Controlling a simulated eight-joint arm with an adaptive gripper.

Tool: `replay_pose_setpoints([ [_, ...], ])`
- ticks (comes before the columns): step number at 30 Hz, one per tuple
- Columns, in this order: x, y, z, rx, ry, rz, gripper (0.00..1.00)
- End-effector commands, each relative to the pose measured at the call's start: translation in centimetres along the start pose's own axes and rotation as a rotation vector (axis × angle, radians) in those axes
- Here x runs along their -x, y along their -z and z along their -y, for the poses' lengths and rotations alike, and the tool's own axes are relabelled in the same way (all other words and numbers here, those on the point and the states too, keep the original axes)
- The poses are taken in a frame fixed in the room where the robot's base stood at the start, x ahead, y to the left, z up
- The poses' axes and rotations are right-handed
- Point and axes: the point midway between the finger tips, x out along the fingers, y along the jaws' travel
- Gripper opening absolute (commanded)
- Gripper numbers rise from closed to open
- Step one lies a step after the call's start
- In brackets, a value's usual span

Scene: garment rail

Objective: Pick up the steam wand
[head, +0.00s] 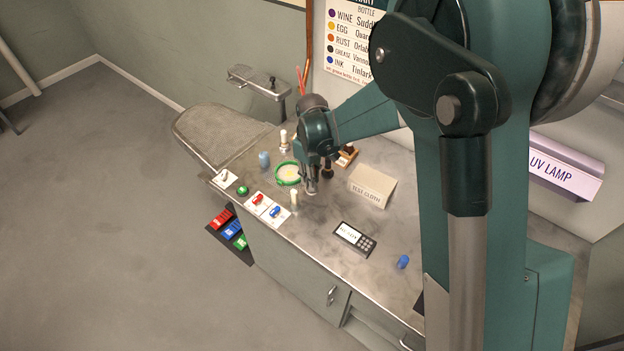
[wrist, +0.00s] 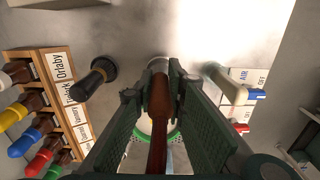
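My gripper (head: 313,188) hangs low over the bench, pointing down. In the wrist view its two fingers (wrist: 158,88) stand either side of a slim tool with a reddish-brown shaft (wrist: 158,108) and a pale far end, which I take to be the steam wand. Narrow gaps seem to show between shaft and fingers, so the gripper looks open around it. In the head view the gripper mostly hides this tool. A cream upright handle (head: 294,199) stands left of the gripper, by the switches; it also shows in the wrist view (wrist: 230,86).
A black upright handle (wrist: 96,78) and a rack of bottles (wrist: 45,105) are on the other side.

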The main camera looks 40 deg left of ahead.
Motion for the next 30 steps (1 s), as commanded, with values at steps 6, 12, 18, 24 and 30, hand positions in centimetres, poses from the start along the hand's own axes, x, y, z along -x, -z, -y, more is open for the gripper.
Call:
replay_pose_setpoints([
  [6,0.0,0.0,0.0,0.0,0.0,0.0,0.0],
  [12,0.3,0.0,0.0,0.0,0.0,0.0,0.0],
  [18,1.6,0.0,0.0,0.0,0.0,0.0,0.0],
  [24,4.1,0.0,0.0,0.0,0.0,0.0,0.0],
  [30,7.0,0.0,0.0,0.0,0.0,0.0,0.0],
])
